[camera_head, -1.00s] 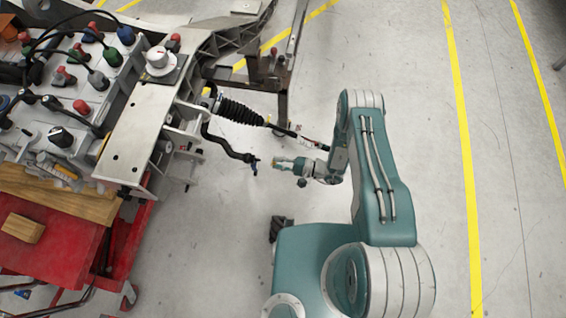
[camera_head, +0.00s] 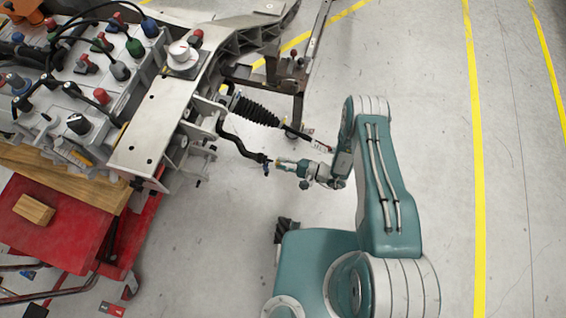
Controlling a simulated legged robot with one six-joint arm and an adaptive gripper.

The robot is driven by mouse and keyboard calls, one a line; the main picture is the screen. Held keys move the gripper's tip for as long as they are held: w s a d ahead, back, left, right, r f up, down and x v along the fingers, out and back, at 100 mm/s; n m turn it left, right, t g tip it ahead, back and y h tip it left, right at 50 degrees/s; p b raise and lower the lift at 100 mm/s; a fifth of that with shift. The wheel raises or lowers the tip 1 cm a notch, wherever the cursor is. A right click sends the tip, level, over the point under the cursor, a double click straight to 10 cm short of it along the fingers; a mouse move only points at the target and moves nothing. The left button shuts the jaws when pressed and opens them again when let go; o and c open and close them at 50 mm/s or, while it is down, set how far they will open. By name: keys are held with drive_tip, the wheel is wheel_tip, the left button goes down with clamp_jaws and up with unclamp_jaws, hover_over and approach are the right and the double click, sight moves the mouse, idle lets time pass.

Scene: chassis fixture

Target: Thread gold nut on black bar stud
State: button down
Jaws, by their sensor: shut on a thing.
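The black bar (camera_head: 240,146) curves out from the metal chassis, and its free end with the stud (camera_head: 266,166) points toward my arm. My gripper (camera_head: 283,164) is right beside that end, on its right. It is shut on a small gold piece, the gold nut (camera_head: 278,163), which shows only as a tiny yellowish spot at the fingertips. At this size I cannot tell whether the nut touches the stud or whether they line up.
A black ribbed boot with a rod (camera_head: 256,111) runs just above the bar, close to my wrist. The chassis (camera_head: 155,125) stands at the left, with a red cart (camera_head: 60,225) below it. A metal stand (camera_head: 299,95) is behind. The floor at right is clear.

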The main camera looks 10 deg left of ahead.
drive_tip(key=shift+a, duration=0.3)
drive_tip(key=shift+w+a, duration=0.1)
drive_tip(key=shift+a, duration=0.25)
drive_tip(key=shift+a, duration=0.4)
idle(0.7)
drive_tip(key=m, duration=0.5)
drive_tip(key=shift+a+m, duration=0.1)
drive_tip(key=shift+m, duration=0.9)
drive_tip(key=m, duration=0.3)
drive_tip(key=shift+m, duration=0.3)
drive_tip(key=m, duration=0.3)
